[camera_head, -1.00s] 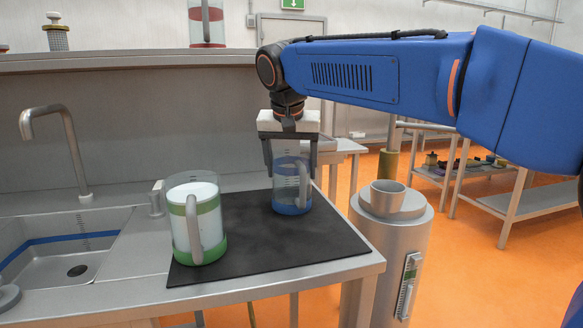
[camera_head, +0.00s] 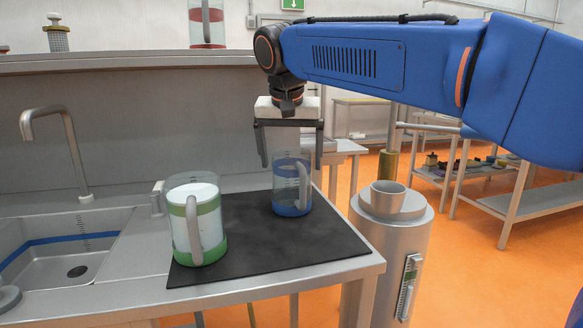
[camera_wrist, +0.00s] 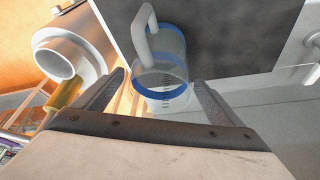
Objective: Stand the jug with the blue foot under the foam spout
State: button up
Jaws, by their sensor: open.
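The clear jug with the blue foot (camera_head: 292,204) stands upright on a black mat (camera_head: 325,242), its handle facing front right. A blue band also runs near its top. My gripper (camera_head: 291,154) is open above the jug, pointing down, with one finger on each side of its top. In the wrist view the jug (camera_wrist: 160,82) shows between and beyond the open fingers (camera_wrist: 159,80), and the gripper holds nothing. I cannot pick out with certainty which fitting is the foam spout.
A green-footed jug (camera_head: 198,253) with white contents stands left on the mat. A sink (camera_head: 85,270) with a curved tap (camera_head: 68,150) lies farther left. A grey cylinder (camera_head: 390,255) with a cup (camera_head: 387,194) stands right of the counter. A red-banded jug (camera_head: 207,15) is on the ledge.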

jog(key=v, duration=0.8)
jog(key=shift+s+r, duration=0.15)
jog(key=shift+r, duration=0.15)
